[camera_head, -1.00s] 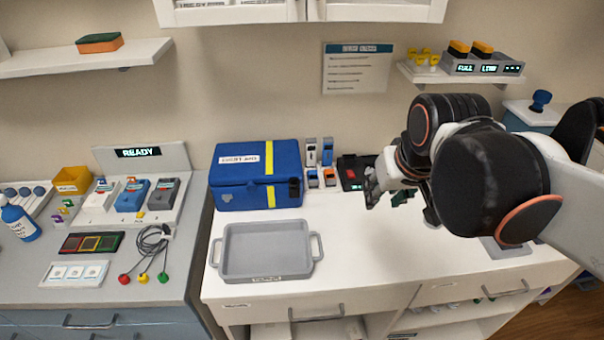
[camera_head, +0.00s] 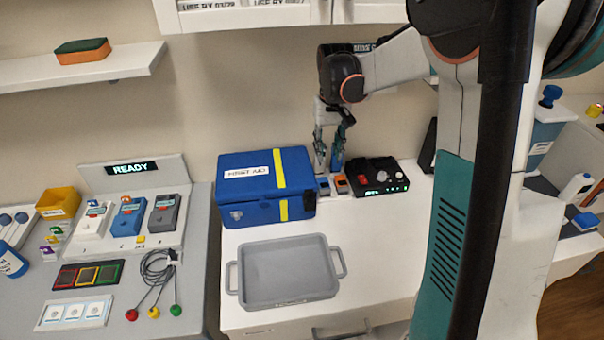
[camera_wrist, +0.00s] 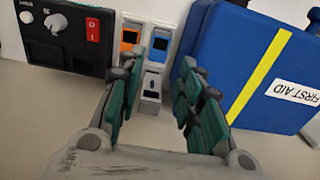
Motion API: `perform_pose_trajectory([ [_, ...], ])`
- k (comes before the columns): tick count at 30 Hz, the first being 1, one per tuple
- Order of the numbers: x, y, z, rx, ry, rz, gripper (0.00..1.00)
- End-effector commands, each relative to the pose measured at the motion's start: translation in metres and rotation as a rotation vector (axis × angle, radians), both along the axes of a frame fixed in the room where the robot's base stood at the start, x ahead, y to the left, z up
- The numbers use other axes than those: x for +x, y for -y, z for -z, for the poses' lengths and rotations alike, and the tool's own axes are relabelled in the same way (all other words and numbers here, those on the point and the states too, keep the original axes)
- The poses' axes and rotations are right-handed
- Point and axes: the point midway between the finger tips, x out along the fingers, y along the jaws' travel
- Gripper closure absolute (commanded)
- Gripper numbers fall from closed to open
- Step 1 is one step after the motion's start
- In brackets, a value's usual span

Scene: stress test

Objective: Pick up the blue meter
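A small group of handheld meters stands under and between the fingers. I cannot tell whether a finger touches a meter.
The first aid box (camera_head: 240,190) stands close on the left, and a black control box with a red switch (camera_head: 385,187) on the right. A grey tray (camera_head: 338,275) lies in front. Another blue device (camera_head: 128,217) sits in the READY dock at far left.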

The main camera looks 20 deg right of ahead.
Motion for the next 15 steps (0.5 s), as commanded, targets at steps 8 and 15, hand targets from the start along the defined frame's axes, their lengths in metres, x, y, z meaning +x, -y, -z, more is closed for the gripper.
perform_pose_trajectory([
  [8, 0.005, 0.004, 0.024, 0.003, -0.016, 0.005, 0.67],
  [15, 0.005, 0.004, 0.069, 0.003, -0.015, 0.005, 0.67],
])
